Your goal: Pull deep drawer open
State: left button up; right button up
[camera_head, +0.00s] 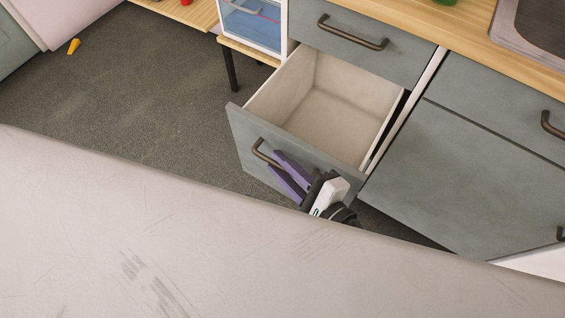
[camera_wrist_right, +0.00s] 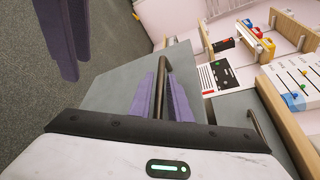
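The deep drawer (camera_head: 248,143) is pulled well out of the cabinet, and its pale inside is empty. Its dark bar handle (camera_head: 259,152) is on the front face. My right gripper (camera_head: 281,172) is at this handle with one purple finger on each side of it. In the right wrist view the handle bar (camera_wrist_right: 162,72) runs between the fingers (camera_wrist_right: 161,98), which look closed on it. Purple fingers, seemingly of my left gripper (camera_wrist_right: 62,40), hang at the top left of that view, apart from the drawer; their opening is unclear.
A shut upper drawer (camera_head: 365,48) is above the open one, under a wooden counter (camera_head: 480,50) with a sink (camera_head: 535,28). More cabinet fronts (camera_head: 450,170) stand to the right. A small shelf unit (camera_head: 250,25) is to the left. The grey floor (camera_head: 140,90) beyond is mostly clear.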

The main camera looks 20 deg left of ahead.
jog(key=v, duration=1)
jog(key=shift+s+d+r, duration=0.1)
dwell(0.4)
